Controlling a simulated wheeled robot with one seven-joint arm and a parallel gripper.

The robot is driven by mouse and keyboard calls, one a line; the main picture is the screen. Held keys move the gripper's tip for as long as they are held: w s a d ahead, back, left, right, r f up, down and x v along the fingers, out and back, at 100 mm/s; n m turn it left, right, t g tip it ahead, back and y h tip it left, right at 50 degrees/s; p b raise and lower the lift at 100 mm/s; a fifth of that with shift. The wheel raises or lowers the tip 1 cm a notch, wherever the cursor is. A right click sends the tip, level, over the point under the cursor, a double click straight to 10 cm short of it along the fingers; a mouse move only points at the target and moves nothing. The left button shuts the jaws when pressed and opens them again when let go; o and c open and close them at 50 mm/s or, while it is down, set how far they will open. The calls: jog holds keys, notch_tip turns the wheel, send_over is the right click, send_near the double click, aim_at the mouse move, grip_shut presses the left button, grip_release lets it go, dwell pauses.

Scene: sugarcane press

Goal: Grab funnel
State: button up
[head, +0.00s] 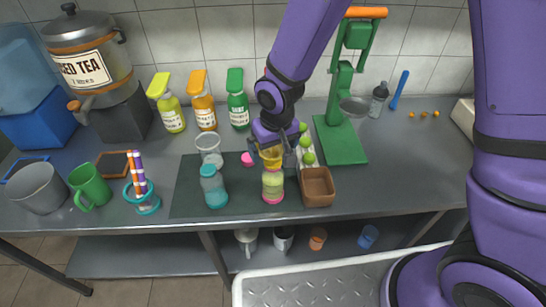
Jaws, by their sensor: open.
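A yellow funnel (271,157) sits at the mouth of a bottle (272,186) with yellowish contents and a pink base on the dark mat. My gripper (271,149) comes down from above with its fingers apart, one on each side of the funnel. The fingers look open around it; I cannot tell whether either touches it. The gripper body hides part of the area behind the funnel.
A blue bottle (213,187) and a clear jar (209,149) stand to the left. A brown box (318,187) and a tray with green fruit (307,157) are close on the right. The green press (341,140) stands behind, to the right. The dark mat's (186,196) left end is bare.

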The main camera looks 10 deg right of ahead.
aim_at(272, 153)
jog(key=shift+w+a+f, duration=0.1)
jog(key=shift+w+f, duration=0.1)
jog(key=shift+f, duration=0.55)
jog(key=shift+w+f, duration=0.15)
jog(key=shift+f, duration=0.6)
jog(key=c, duration=0.7)
jog(key=shift+c, duration=0.2)
jog(key=shift+r, duration=0.15)
